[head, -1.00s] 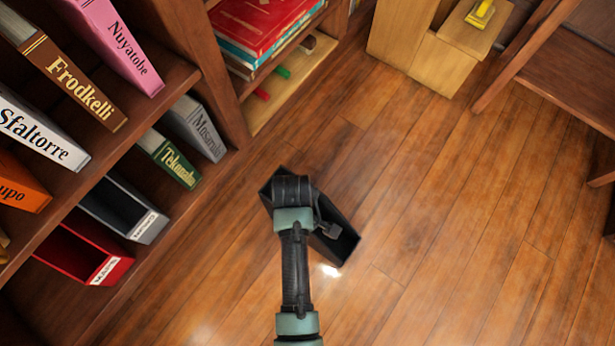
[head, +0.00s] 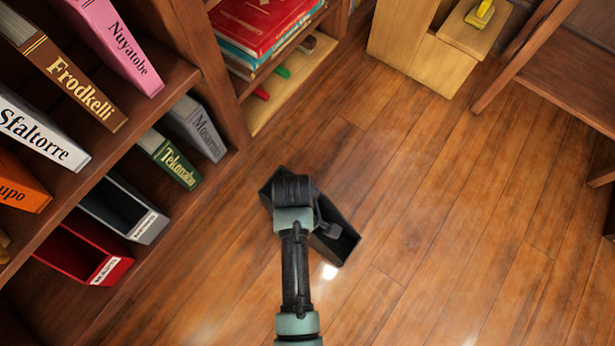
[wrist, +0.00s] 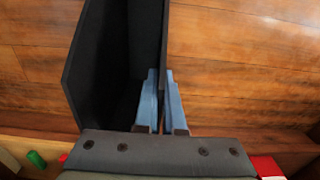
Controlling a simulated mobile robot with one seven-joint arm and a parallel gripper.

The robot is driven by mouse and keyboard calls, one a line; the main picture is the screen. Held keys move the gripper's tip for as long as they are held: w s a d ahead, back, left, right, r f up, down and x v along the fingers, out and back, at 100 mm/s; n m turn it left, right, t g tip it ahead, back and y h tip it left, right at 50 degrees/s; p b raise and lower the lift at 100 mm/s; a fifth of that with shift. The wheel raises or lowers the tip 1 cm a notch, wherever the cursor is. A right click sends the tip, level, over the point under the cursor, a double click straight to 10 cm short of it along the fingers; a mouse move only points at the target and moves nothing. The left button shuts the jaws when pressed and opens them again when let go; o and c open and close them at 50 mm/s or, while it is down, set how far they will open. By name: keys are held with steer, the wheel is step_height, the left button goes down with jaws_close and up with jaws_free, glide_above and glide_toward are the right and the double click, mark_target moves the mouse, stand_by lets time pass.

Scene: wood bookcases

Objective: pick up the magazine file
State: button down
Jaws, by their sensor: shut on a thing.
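A black magazine file (head: 342,241) is at the middle of the head view, over the wood floor, with its open side showing. My arm covers part of it. In the wrist view the file (wrist: 97,75) fills the upper left, and one of its side walls runs between my fingers. My gripper (wrist: 161,86) is shut on that wall, one blue finger inside the file and the other outside. In the head view the fingertips are mostly hidden by my wrist. I cannot tell whether the file touches the floor.
A bookcase (head: 196,75) with upright books stands on the left, with a grey file (head: 123,209) and a red file (head: 82,250) on its lowest shelf. A light wood cabinet (head: 418,55) and a dark wood piece (head: 560,80) stand at the back right. The floor (head: 460,230) to the right is clear.

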steer(key=shift+r, duration=0.1)
stand_by(0.8)
steer(key=w+d+r+m+p, duration=0.1)
steer(key=w+r+m+p, duration=0.4)
steer(key=r, duration=0.6)
steer(key=w+d+r+m+p, duration=0.1)
steer(key=w+r+m+p, duration=0.15)
steer(key=r+p, duration=0.65)
steer(key=w+r+m+p, duration=0.3)
steer(key=w+r+p, duration=0.15)
steer(key=r, duration=0.85)
steer(key=s+r+p, duration=0.3)
steer(key=r+p, duration=1.4)
steer(key=p, duration=0.1)
steer(key=s+r+p, duration=0.4)
steer(key=r+p, duration=1.3)
steer(key=p, duration=0.2)
steer(key=shift+d+r, duration=0.15)
steer(key=shift+r, duration=0.1)
steer(key=shift+s, duration=0.1)
